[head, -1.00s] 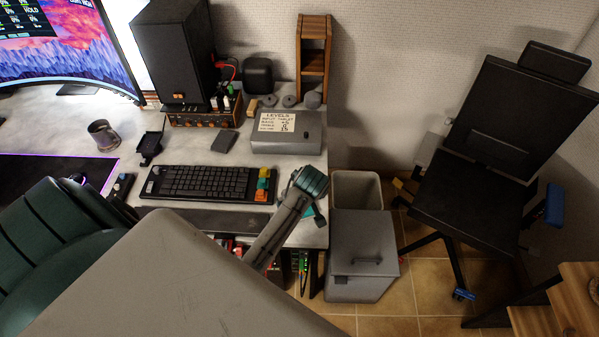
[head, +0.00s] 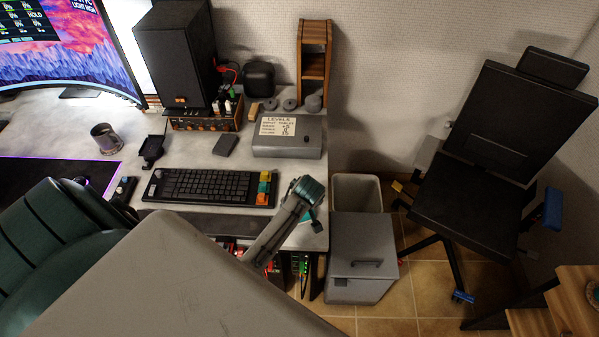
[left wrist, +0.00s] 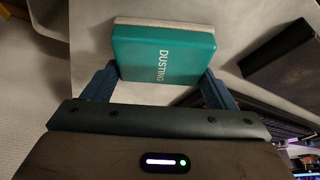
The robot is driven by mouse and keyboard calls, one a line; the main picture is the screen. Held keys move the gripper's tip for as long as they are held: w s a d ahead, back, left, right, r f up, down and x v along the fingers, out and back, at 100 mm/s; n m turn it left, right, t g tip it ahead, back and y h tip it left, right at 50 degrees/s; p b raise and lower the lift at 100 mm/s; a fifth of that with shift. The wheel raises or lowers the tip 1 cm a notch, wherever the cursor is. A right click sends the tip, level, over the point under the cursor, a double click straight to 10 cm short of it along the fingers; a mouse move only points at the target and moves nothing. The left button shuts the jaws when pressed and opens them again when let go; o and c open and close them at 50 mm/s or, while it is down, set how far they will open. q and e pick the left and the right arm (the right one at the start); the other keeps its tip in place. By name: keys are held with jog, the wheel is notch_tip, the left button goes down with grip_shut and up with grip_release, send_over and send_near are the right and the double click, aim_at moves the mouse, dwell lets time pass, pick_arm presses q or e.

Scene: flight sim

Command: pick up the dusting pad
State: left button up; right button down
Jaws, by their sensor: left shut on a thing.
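The dusting pad (left wrist: 165,55) is a teal block with a pale layer along its back edge and the word DUSTING on its face. In the left wrist view it sits between the two blue fingers of my left gripper (left wrist: 160,82), which is shut on it. In the head view my left gripper (head: 312,200) is over the desk's right front corner. The pad is mostly hidden there behind the gripper. Whether it still touches the desk is unclear. My right gripper is not in view.
The keyboard (head: 205,187) lies left of the gripper. A grey box (head: 287,149) with a note stands behind it on the desk (head: 180,147). An open bin (head: 357,180) and a lidded bin (head: 361,285) stand right of the desk. A black chair (head: 470,200) is further right.

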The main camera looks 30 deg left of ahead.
pick_arm(q)
jog(key=shift+r, duration=0.15)
jog(key=shift+r+b, duration=0.4)
jog(key=shift+r, duration=0.15)
jog(key=shift+s+r+b, duration=0.2)
jog(key=shift+r+b, duration=0.35)
jog(key=shift+r, duration=0.45)
jog(key=s+d+r+b, duration=0.1)
jog(key=s+b, duration=0.1)
jog(key=s, duration=0.5)
jog(key=s+d+b, duration=0.1)
jog(key=s+d, duration=0.1)
jog(key=s, duration=0.6)
jog(key=shift+s+r+b, duration=0.15)
jog(key=shift+r+b, duration=0.2)
jog(key=shift+d, duration=0.1)
